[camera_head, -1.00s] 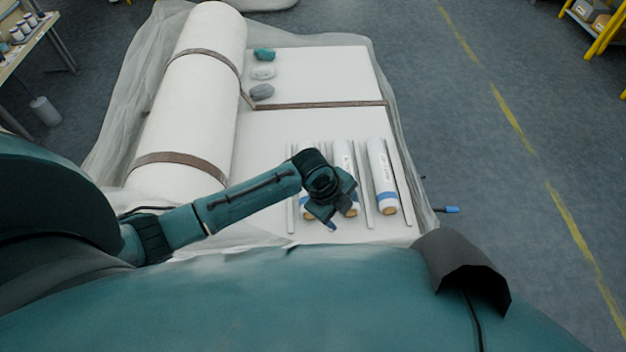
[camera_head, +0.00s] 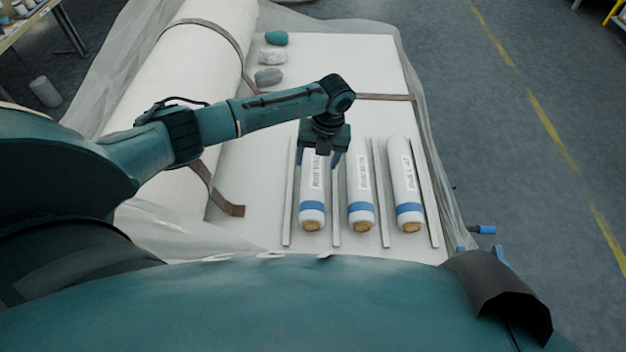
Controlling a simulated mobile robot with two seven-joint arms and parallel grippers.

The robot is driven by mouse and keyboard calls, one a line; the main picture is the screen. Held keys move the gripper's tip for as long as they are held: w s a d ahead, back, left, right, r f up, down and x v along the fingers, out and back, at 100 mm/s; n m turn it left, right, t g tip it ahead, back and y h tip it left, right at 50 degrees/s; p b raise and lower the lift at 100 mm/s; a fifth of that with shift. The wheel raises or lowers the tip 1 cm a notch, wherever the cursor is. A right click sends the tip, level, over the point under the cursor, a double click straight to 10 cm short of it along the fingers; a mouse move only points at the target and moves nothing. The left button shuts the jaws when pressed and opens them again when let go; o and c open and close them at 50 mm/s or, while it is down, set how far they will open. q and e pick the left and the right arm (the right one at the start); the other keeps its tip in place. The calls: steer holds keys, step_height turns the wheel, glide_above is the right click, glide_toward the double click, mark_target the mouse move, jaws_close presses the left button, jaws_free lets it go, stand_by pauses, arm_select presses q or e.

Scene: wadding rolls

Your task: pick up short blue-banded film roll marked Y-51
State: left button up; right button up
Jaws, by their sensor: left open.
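Three short white film rolls with blue bands and brown end plugs lie side by side on the white board: the left roll (camera_head: 312,205), the middle roll (camera_head: 361,195) and the right roll (camera_head: 405,185). Each has a dark printed label along its top, too small to read, so I cannot tell which is Y-51. My left gripper (camera_head: 322,158) is open and points down at the far end of the left roll, with a finger on either side of it. It hides that far end. I cannot tell whether it touches the roll. My right gripper is not in view.
Thin pale rails (camera_head: 380,190) stand between and beside the rolls. A large white wadding roll (camera_head: 200,60) with brown straps lies to the left. Teal, white and grey lumps (camera_head: 269,76) sit at the back. The board's right rear is clear.

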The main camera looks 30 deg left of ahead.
mark_target(315, 169)
arm_select(q)
steer(key=f, duration=0.1)
steer(key=f+b, duration=0.1)
steer(key=f, duration=0.1)
steer(key=f+b, duration=0.1)
steer(key=f, duration=0.1)
steer(key=shift+s+a, duration=0.3)
steer(key=shift+f, duration=0.3)
arm_select(e)
steer(key=shift+s+a+n+t+y, duration=0.2)
steer(key=shift+a+n+t+y, duration=0.45)
steer(key=shift+y, duration=0.35)
steer(key=shift+d, duration=0.1)
arm_select(q)
steer(key=c, duration=1.1)
steer(key=shift+r, duration=0.15)
arm_select(e)
steer(key=shift+r, duration=0.1)
